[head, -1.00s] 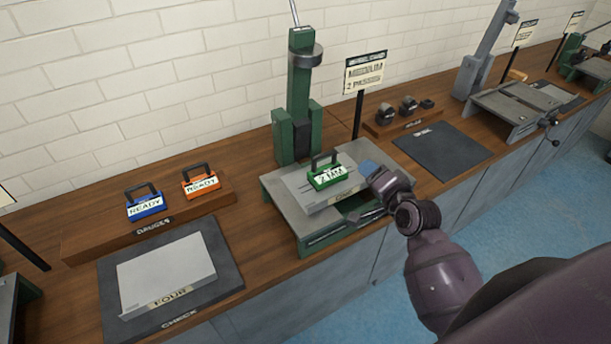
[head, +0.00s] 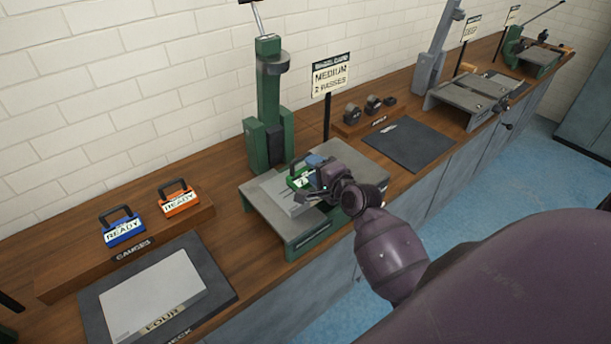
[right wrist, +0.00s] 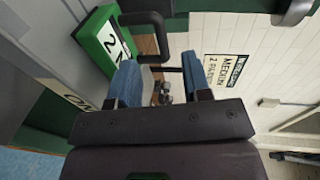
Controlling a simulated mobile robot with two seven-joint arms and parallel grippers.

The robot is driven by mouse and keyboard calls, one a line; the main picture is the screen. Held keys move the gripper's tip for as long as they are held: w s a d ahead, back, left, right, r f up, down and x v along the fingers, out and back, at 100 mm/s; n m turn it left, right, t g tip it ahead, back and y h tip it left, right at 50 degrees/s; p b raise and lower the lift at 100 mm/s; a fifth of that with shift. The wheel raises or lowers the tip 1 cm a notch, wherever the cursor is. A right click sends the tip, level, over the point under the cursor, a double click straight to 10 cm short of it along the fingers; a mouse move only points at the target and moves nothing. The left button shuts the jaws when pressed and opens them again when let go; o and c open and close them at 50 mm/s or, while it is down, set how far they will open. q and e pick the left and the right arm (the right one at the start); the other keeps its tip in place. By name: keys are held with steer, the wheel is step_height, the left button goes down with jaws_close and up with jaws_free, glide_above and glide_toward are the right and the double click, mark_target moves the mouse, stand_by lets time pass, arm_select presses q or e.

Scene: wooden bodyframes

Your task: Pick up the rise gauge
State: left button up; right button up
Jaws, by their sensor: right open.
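A small green gauge block (head: 295,180) with a dark handle and a white label sits on the green and grey press table and is partly covered by my right gripper. No label reading "rise" can be read on it. My right gripper (head: 312,177) is beside it. In the right wrist view the green gauge (right wrist: 107,44) is at the upper left, with its dark handle (right wrist: 160,38) just beyond the fingertips. My right gripper (right wrist: 160,72) shows there with two blue-padded fingers apart and nothing held.
A tall green press column (head: 270,100) rises behind the table. A "MEDIUM 2 PASSES" sign (head: 330,75) stands to its right. A grey plate marked FOUR (head: 150,290) lies front left on a dark mat. Another dark mat (head: 408,145) lies bare to the right.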

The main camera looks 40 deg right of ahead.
mark_target(306, 173)
steer(key=shift+w+d+f, duration=0.1)
steer(key=shift+w+f, duration=0.05)
steer(key=shift+w, duration=0.75)
steer(key=shift+w+d+f, duration=0.15)
steer(key=shift+w, duration=0.8)
steer(key=shift+w+d+f, duration=0.1)
steer(key=shift+w+f, duration=0.05)
steer(key=shift+w, duration=0.75)
jaws_close()
